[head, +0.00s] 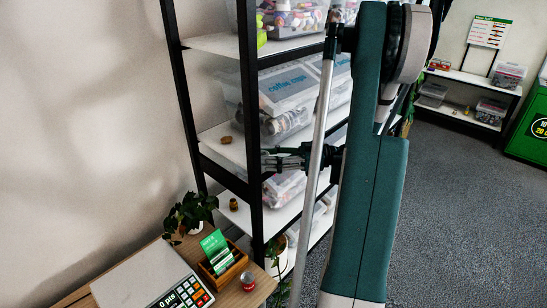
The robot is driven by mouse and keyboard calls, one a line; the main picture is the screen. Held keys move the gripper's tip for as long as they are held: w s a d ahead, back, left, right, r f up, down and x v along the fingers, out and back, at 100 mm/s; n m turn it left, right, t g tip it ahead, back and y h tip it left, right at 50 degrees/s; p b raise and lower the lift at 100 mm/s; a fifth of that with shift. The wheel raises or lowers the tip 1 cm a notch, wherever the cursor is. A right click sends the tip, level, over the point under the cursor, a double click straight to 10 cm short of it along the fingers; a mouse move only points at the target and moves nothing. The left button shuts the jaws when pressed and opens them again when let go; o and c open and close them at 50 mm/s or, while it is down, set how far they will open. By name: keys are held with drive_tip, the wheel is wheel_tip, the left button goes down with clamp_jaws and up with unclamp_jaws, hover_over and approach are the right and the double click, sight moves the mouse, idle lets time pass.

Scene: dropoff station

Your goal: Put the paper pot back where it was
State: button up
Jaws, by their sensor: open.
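No thing in the head view can be named for sure as the paper pot. A small brown object (226,139) sits on the shelf level with the coffee cups bin, near its left end. Another small brown, pot-like object (233,204) stands on the shelf below. Both are too small to identify. My gripper (267,161) is open, with its fingers pointing left, beside the black front post of the rack. It appears empty and apart from both brown objects, in the picture to the right of and below the upper one.
The black-framed rack holds a coffee cups bin (290,90) and other clear bins; its posts are close to my gripper. Below left, a wooden desk (207,285) bears a plant (190,213), a card box (222,262), a keypad scale (186,295) and a small red can (248,281).

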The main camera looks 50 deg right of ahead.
drive_tip(key=shift+w+a, duration=0.1)
drive_tip(key=shift+a, duration=0.05)
drive_tip(key=c, duration=0.7)
drive_tip(key=shift+w, duration=0.2)
drive_tip(key=shift+w+d+b, duration=0.3)
drive_tip(key=shift+w+d, duration=0.35)
drive_tip(key=shift+w, duration=0.25)
drive_tip(key=shift+w+d+b, duration=0.3)
drive_tip(key=shift+w+d, duration=0.35)
drive_tip(key=shift+w, duration=0.3)
drive_tip(key=shift+w+d+b, duration=0.3)
drive_tip(key=shift+w+d, duration=0.35)
drive_tip(key=shift+w, duration=0.25)
